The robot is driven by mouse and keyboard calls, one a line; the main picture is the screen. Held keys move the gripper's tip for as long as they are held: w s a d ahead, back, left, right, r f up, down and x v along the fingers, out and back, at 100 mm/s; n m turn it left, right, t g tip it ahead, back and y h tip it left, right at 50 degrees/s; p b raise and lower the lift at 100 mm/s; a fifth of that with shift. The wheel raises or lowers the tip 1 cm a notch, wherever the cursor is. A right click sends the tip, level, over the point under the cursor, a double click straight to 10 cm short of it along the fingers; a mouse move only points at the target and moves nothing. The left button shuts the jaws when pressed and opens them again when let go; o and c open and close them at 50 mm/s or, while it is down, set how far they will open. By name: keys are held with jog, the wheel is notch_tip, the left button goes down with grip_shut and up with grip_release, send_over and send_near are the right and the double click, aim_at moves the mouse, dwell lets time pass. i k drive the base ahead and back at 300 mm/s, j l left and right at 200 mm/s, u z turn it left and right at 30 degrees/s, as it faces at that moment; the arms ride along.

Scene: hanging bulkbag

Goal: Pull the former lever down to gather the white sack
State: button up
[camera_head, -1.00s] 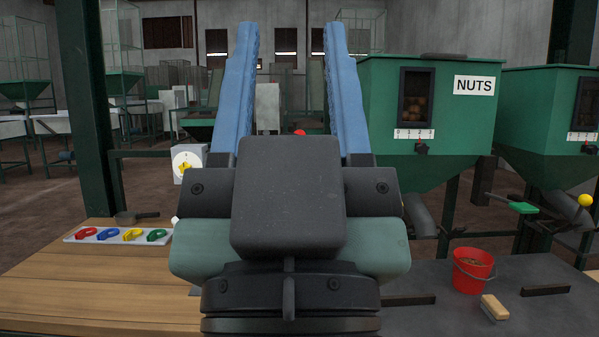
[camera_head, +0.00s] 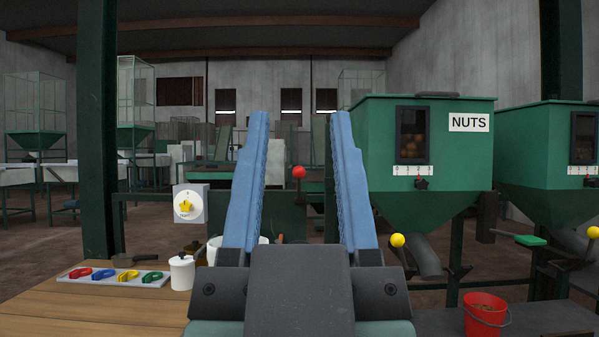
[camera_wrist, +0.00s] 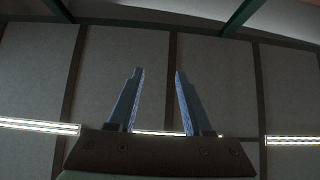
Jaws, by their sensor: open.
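My gripper (camera_head: 298,115) is open and empty, its two blue fingers pointing up in the middle of the head view. It also shows in the wrist view (camera_wrist: 158,72), with only walls and ceiling beyond it. A red ball knob (camera_head: 299,172) shows between the fingers, behind them and below the tips; it may be the end of the former lever. The lever's arm is mostly hidden. A white rounded thing (camera_head: 214,246) shows partly behind the left finger; I cannot tell whether it is the sack.
A green hopper marked NUTS (camera_head: 420,190) stands right, with a yellow knob (camera_head: 397,240) below. A dial box (camera_head: 190,203) is left of the gripper. A wooden table (camera_head: 110,305) carries a tray of coloured clips (camera_head: 113,277) and a white pot (camera_head: 181,273). A red bucket (camera_head: 485,315) stands right.

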aim_at(298, 172)
jog(key=i+j, duration=0.3)
jog(key=i, duration=0.25)
jog(key=i+j, duration=0.35)
jog(key=i, duration=0.2)
jog(key=i+j, duration=0.3)
jog(key=i, duration=0.2)
jog(key=l+z, duration=0.05)
